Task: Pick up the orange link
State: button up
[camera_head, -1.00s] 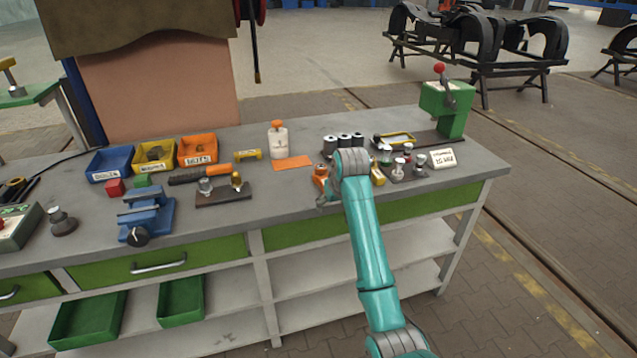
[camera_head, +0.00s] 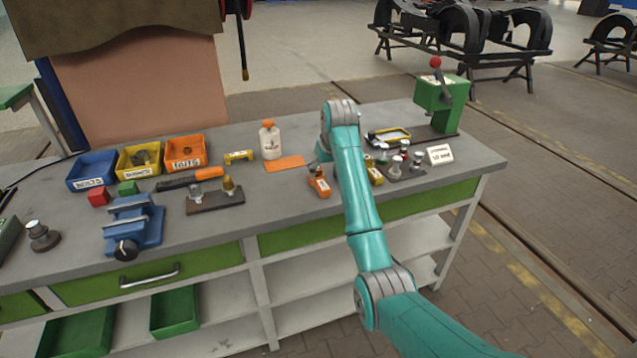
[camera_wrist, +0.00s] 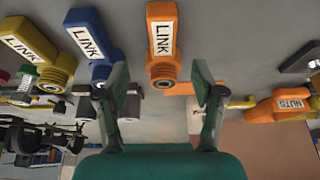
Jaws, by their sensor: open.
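The orange link (camera_wrist: 162,42), with a white LINK label, is in the upper middle of the wrist view. In the head view the orange link (camera_head: 319,185) lies on the grey bench, just left of my arm. My gripper (camera_wrist: 162,88) is open and empty. Its two fingers lie to either side below the link's round end in the wrist view, and I see no contact. In the head view my arm's wrist hides most of the gripper.
A blue link (camera_wrist: 92,45) is close left of the orange one in the wrist view, with a yellow link (camera_wrist: 40,50) further left. A white bottle (camera_head: 270,142), an orange plate (camera_head: 285,163) and an orange nuts bin (camera_head: 185,153) stand left on the bench.

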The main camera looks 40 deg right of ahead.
aim_at(320, 180)
jog(key=shift+w+x, duration=0.15)
jog(key=shift+x, duration=1.45)
jog(key=shift+w+x, duration=0.1)
jog(key=shift+x, duration=1.45)
jog(key=shift+a+r, duration=0.1)
jog(key=shift+r, duration=0.05)
grip_shut()
